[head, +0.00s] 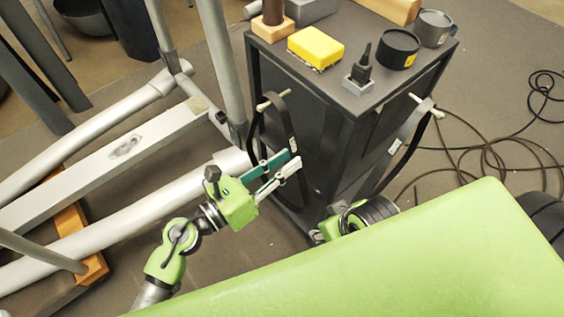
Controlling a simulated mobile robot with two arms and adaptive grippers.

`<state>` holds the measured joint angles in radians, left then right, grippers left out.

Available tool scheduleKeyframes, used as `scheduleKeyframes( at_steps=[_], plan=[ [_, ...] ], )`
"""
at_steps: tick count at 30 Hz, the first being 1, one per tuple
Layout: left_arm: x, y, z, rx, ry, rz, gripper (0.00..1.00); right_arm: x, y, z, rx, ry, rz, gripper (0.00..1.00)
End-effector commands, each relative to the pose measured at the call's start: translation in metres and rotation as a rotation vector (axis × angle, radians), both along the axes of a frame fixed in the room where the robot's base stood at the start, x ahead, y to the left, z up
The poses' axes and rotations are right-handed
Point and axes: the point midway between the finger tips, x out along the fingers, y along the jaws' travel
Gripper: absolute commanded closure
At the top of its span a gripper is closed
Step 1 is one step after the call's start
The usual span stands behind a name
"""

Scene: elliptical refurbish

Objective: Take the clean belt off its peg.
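A black belt with a small pale label (293,144) hangs in a loop from a pale peg (272,100) on the left side of a dark cabinet. A second black belt (402,146), also with a pale label, hangs from another peg (428,106) on the cabinet's right side. The labels are too small to read, so I cannot tell which belt is clean. My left gripper (294,160) is open, its fingertips close to the lower front strand of the left belt. I cannot tell whether they touch it. My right gripper (322,236) is low before the cabinet, its fingers mostly hidden.
A grey tubular frame (120,145) stands close on the left. Dark cables (490,150) lie on the floor at the right.

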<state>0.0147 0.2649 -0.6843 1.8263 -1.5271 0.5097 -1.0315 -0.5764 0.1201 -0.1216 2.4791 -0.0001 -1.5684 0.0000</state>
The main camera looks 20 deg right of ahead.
Motion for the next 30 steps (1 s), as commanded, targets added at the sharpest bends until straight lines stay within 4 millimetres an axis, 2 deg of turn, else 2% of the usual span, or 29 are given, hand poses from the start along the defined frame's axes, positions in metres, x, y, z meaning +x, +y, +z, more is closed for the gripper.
scheduleKeyframes(
  at_steps=[30],
  plan=[
    [0.006, -0.018, 0.000, 0.000, 0.000, 0.000, 0.79, -0.004, -0.001, 0.002, -0.003, 0.015, -0.002, 0.60]
  ],
)
